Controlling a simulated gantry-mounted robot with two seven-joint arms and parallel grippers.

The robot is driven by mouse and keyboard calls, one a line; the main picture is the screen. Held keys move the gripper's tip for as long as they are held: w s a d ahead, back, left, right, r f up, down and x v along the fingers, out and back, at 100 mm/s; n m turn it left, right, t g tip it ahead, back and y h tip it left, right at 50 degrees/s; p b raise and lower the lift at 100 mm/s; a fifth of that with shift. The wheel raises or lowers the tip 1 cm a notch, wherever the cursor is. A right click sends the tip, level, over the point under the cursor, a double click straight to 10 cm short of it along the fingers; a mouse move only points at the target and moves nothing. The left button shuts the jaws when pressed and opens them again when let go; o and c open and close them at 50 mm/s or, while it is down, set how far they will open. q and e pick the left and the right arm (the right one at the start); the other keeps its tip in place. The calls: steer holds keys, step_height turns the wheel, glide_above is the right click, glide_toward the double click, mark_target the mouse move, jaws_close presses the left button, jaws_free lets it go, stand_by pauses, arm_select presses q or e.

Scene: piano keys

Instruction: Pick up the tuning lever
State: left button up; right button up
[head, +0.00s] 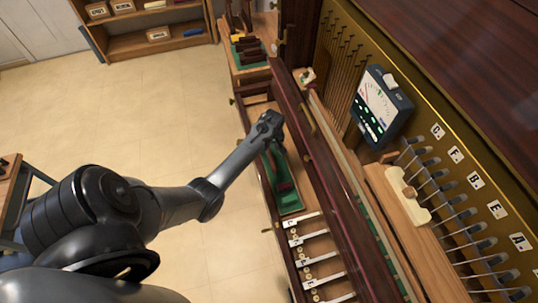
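My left arm comes in from the left, and my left gripper (270,130) is over the upper end of a narrow green tray (291,204) inside the piano's long wooden compartment. Its fingers are too small and dark to tell whether they are open or shut. A dark red-brown piece (285,187) lies in the tray just below the gripper. It may be the tuning lever's handle, but I cannot tell for sure. The gripper hides part of the tray. My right gripper is not in view.
Labelled white keys (306,239) lie below the tray. A dark red rail (318,160) runs close on the gripper's right. A tuner device (381,105) and a row of lettered pins stand further right. A bench with dark blocks (250,50) is at the top.

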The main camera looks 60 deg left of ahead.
mark_target(269, 151)
arm_select(q)
steer(key=shift+a+f+b, duration=0.25)
steer(key=shift+f+b, duration=0.2)
steer(key=shift+f, duration=0.9)
steer(key=shift+a+f+b, duration=0.2)
steer(key=shift+f+b, duration=0.2)
steer(key=shift+f, duration=0.95)
jaws_close()
